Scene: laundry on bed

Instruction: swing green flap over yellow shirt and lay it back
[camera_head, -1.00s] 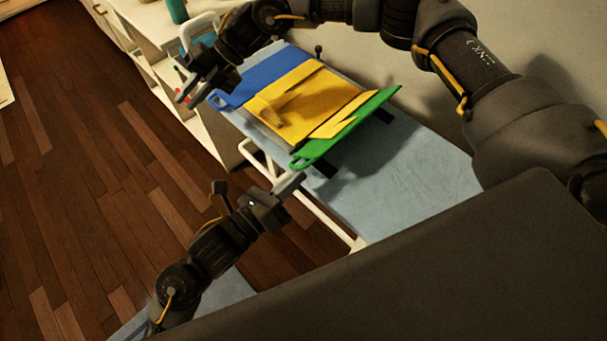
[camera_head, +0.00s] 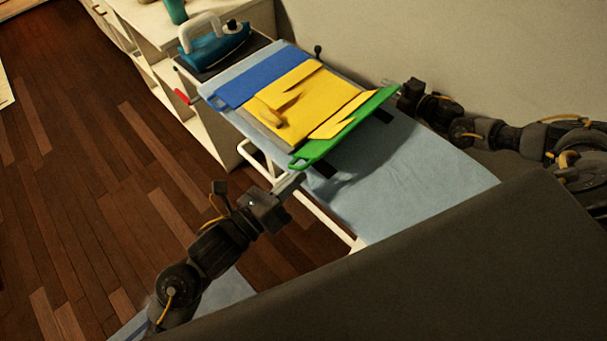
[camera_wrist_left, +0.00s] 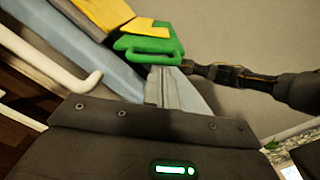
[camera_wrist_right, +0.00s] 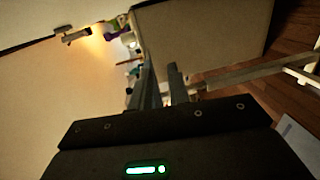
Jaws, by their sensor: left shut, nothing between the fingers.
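The green flap (camera_head: 345,130) is a strip with a handle along the right side of the folding board, and its near handle end also shows in the left wrist view (camera_wrist_left: 148,45). The yellow shirt (camera_head: 300,95) lies on the board, with a sleeve folded on top and a yellow piece reaching onto the green flap. My left gripper (camera_head: 298,180) is shut and empty, just below the flap's near handle and apart from it. My right gripper (camera_head: 395,88) is beside the flap's far end; contact is unclear. Its fingers (camera_wrist_right: 163,85) stand apart with nothing between them.
The blue panel (camera_head: 248,82) lies at the board's left end. The light-blue ironing board (camera_head: 400,175) is bare to the right, with black strips near the flap. A teal iron (camera_head: 215,48) stands beyond the left end. A wall rises behind.

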